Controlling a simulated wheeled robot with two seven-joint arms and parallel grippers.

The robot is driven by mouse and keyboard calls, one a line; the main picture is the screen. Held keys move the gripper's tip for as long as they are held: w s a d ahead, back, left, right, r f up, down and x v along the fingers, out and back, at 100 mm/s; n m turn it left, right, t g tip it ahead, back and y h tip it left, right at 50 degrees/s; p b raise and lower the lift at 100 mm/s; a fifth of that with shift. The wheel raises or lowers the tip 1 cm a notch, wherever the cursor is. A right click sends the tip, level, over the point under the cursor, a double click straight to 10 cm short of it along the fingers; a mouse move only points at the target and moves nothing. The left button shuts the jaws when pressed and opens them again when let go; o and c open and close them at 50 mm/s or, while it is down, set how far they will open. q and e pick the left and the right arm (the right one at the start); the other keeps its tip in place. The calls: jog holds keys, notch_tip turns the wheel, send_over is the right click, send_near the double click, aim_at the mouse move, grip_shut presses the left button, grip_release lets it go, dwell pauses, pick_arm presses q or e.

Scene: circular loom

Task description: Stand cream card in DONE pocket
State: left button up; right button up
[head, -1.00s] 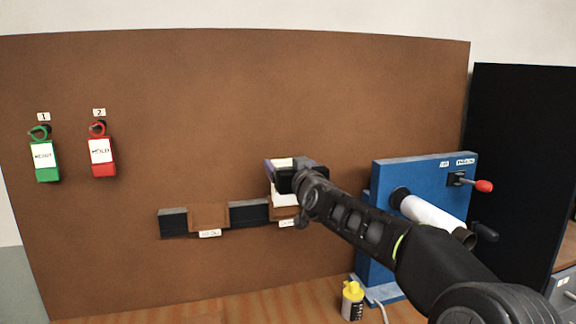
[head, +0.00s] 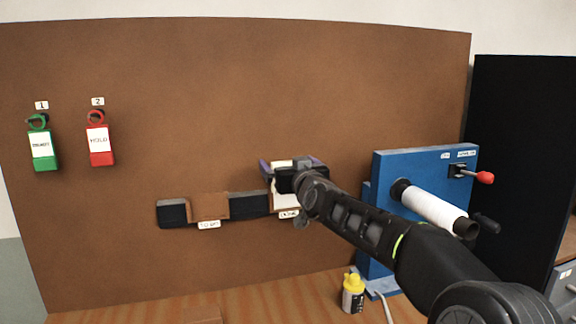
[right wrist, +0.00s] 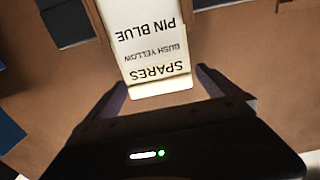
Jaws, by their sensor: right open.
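The cream card (head: 283,187) stands upright at the DONE pocket (head: 276,205), at the right end of a dark strip on the brown board. Its printed face fills the middle of the right wrist view (right wrist: 155,50), with its far end at the brown pocket. How deep it sits is hard to tell. My right gripper (head: 292,165) is open at the card's upper end. In the right wrist view its purple fingers (right wrist: 165,88) stand on either side of the card, with gaps. My arm hides part of the pocket. My left gripper is not in view.
A second pocket (head: 208,206) is to the left on the strip. Green (head: 43,150) and red (head: 101,147) tags hang at far left. A blue machine (head: 400,170) with a white roll (head: 432,210) and a yellow-topped bottle (head: 353,292) are close to my right arm.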

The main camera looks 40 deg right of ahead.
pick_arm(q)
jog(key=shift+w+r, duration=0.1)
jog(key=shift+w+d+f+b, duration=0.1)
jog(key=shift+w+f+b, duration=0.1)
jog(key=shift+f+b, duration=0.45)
pick_arm(e)
jog(key=v, duration=0.7)
jog(key=shift+s+a, duration=0.15)
jog(key=shift+s, duration=0.2)
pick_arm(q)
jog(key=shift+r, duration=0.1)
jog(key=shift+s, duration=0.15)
